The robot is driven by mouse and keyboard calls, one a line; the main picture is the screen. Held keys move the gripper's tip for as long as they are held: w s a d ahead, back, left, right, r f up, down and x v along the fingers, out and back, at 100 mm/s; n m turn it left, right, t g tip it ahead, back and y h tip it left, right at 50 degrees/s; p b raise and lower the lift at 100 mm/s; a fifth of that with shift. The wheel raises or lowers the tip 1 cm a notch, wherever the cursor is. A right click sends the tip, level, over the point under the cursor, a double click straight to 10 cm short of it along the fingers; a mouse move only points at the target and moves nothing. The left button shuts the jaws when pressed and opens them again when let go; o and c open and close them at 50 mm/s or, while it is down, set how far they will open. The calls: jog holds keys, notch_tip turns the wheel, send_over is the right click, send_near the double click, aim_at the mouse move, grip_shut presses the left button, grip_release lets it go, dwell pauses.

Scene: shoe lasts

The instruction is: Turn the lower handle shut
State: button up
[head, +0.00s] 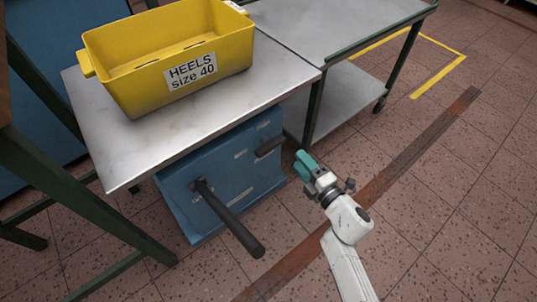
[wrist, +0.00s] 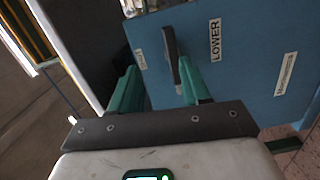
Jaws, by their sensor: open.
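A blue cabinet (head: 240,180) under the metal table carries two dark lever handles. In the wrist view, a dark handle (wrist: 170,52) stands on the blue panel (wrist: 245,45) beside a label reading LOWER (wrist: 215,40). This appears to be the short-looking handle (head: 270,146) at the right in the head view. My gripper (head: 303,160) has teal fingers and is open, just right of that handle. In the wrist view the handle appears between the fingertips (wrist: 157,66), close against the right finger. Whether they touch, I cannot tell.
Another long black handle (head: 230,220) sticks out toward the front left of the cabinet. The table (head: 275,78) overhangs the cabinet and bears a yellow bin (head: 125,85) labelled HEELS size 40. A second grey table (head: 335,25) stands behind. The tiled floor at right is clear.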

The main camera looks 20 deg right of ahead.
aim_at(273, 148)
jog(key=w+a+b, duration=0.1)
jog(key=w, duration=0.2)
jog(key=w+a+f+n+y+b, duration=0.1)
jog(key=w+a+b, duration=0.1)
jog(key=w, duration=0.1)
jog(key=w+a+f+n+y+b, duration=0.1)
jog(key=w+a+b, duration=0.1)
jog(key=w, duration=0.1)
jog(key=shift+w+f, duration=0.1)
jog(key=shift+f, duration=0.05)
jog(key=shift+w+a+b, duration=0.25)
jog(key=shift+w+b, duration=0.1)
jog(key=shift+w, duration=0.35)
grip_shut()
